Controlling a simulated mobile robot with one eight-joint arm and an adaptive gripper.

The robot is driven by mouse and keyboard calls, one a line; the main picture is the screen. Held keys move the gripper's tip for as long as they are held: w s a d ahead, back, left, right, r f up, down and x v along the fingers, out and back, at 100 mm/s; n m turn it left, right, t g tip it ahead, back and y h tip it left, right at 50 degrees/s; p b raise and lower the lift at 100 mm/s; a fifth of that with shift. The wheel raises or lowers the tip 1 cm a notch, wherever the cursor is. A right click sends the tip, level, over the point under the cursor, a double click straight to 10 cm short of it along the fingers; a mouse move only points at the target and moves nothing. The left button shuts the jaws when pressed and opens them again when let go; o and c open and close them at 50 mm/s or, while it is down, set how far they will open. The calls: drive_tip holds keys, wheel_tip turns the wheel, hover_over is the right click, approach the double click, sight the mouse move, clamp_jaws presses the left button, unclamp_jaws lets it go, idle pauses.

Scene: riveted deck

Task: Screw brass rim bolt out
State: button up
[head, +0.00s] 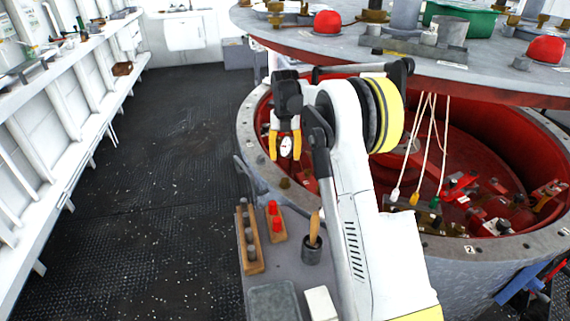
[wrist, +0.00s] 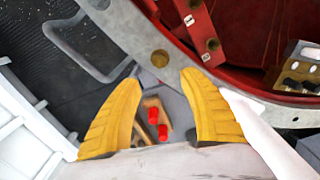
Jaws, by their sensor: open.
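The brass rim bolt (head: 285,183) sits in the grey flange of the large round drum, on the side near the bench. In the wrist view the bolt (wrist: 160,59) shows as a round brass head on the rim, just beyond the fingertips and between their lines. My gripper (head: 284,157) hangs above the rim with its yellow fingers apart, nothing between them. In the wrist view the gripper (wrist: 160,77) is open and apart from the bolt. How deep the bolt sits cannot be seen.
A bench beside the drum holds a wooden rack with grey pegs (head: 248,240), a block with red pegs (head: 275,222), a dark cup with a wooden handle (head: 312,248) and a white block (head: 321,303). The grey lid (head: 450,69) overhangs the red interior. Open floor lies left.

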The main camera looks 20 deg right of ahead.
drive_tip(key=shift+r, duration=0.1)
drive_tip(key=m+t+h, duration=0.2)
drive_tip(key=m+t, duration=0.2)
drive_tip(key=m, duration=3.2)
approach(285, 180)
drive_tip(key=b+x, duration=0.4)
drive_tip(key=x, duration=0.5)
drive_tip(key=shift+f, duration=0.35)
